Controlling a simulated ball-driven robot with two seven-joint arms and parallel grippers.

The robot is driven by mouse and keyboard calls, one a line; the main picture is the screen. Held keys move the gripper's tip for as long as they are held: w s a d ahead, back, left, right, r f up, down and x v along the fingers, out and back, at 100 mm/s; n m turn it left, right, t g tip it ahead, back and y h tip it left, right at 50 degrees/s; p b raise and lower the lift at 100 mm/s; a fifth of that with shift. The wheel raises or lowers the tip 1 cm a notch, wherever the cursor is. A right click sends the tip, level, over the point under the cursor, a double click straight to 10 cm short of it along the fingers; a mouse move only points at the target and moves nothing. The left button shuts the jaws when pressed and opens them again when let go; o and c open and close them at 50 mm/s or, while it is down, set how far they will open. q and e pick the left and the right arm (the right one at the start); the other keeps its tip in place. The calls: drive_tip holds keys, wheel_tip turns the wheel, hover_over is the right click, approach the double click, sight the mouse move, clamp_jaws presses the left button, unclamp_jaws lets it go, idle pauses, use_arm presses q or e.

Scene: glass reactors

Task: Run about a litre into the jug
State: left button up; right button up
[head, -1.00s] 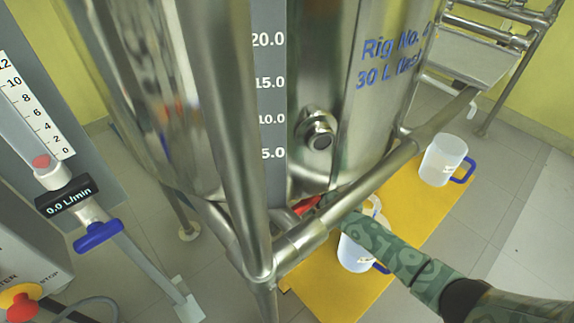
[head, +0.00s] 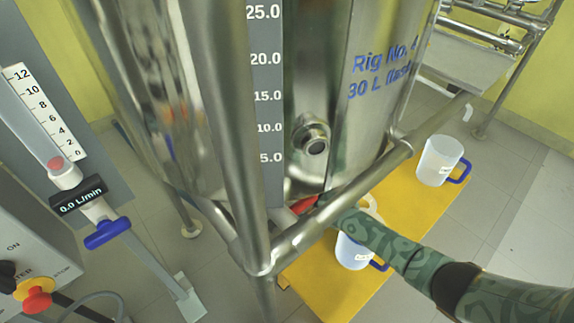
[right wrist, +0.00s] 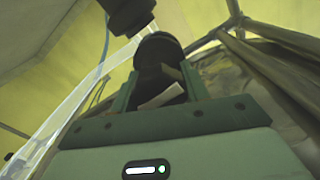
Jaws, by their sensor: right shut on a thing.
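The steel vessel (head: 365,130), marked Rig No. and 30 L, fills the middle of the head view, with a litre scale (head: 266,110) beside it. A red valve handle (head: 306,203) shows under its bottom. My right gripper (head: 333,208) is at this handle and shut on it, partly hidden by a frame tube. In the right wrist view its jaws (right wrist: 160,88) are close around something dark. A white jug (head: 352,252) with a blue handle stands below, partly covered by my right arm. I cannot see liquid in it. My left gripper is out of view.
A second white jug (head: 438,160) stands on the yellow mat (head: 400,205). Steel frame tubes (head: 340,205) cross before the vessel. At left, a flow meter (head: 78,194) reads 0.0 L/min, with a blue handle (head: 107,233) and a red knob (head: 37,298).

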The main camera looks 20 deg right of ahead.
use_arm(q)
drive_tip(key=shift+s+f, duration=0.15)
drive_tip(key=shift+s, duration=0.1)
use_arm(e)
drive_tip(key=shift+m, duration=0.3)
drive_tip(key=o, duration=1)
